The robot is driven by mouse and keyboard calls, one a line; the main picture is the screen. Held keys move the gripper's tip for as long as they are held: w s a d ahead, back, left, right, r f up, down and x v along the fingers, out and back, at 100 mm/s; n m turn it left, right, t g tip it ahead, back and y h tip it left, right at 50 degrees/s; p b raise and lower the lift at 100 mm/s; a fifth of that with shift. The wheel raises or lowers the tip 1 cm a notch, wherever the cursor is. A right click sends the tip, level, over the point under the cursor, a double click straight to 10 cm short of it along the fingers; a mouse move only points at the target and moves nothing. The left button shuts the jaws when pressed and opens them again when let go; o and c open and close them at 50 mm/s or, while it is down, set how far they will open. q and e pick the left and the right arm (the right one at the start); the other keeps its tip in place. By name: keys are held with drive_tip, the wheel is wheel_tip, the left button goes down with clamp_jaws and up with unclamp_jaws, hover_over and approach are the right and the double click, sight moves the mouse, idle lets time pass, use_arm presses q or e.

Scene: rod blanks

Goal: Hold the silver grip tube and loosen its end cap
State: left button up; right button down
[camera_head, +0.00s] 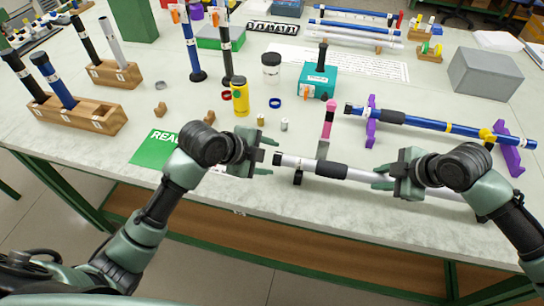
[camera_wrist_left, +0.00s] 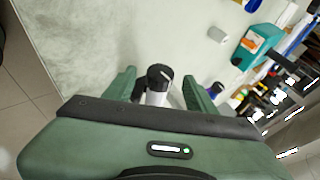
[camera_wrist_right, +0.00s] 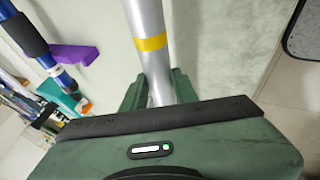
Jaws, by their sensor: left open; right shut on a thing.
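The silver grip tube (camera_head: 355,174) lies roughly level along the table's front edge, with a black grip sleeve (camera_head: 325,168). Its black end cap (camera_head: 277,158) is on the left end. My right gripper (camera_head: 384,178) is shut on the tube to the right of the sleeve; in the right wrist view the tube (camera_wrist_right: 147,25) runs between its fingers. My left gripper (camera_head: 267,157) is open at the cap end. In the left wrist view the end cap (camera_wrist_left: 160,76) stands between the spread fingers (camera_wrist_left: 160,92), with gaps on both sides.
A blue tube (camera_head: 430,122) rests on purple stands (camera_head: 371,122) behind. A pink upright piece (camera_head: 328,118) stands just behind the silver tube. A yellow bottle (camera_head: 240,97), a teal block (camera_head: 318,82) and a green card (camera_head: 155,149) are nearby. Wooden racks (camera_head: 75,118) stand at left.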

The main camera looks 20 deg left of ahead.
use_arm(q)
drive_tip(key=shift+x, duration=1.1)
clamp_jaws()
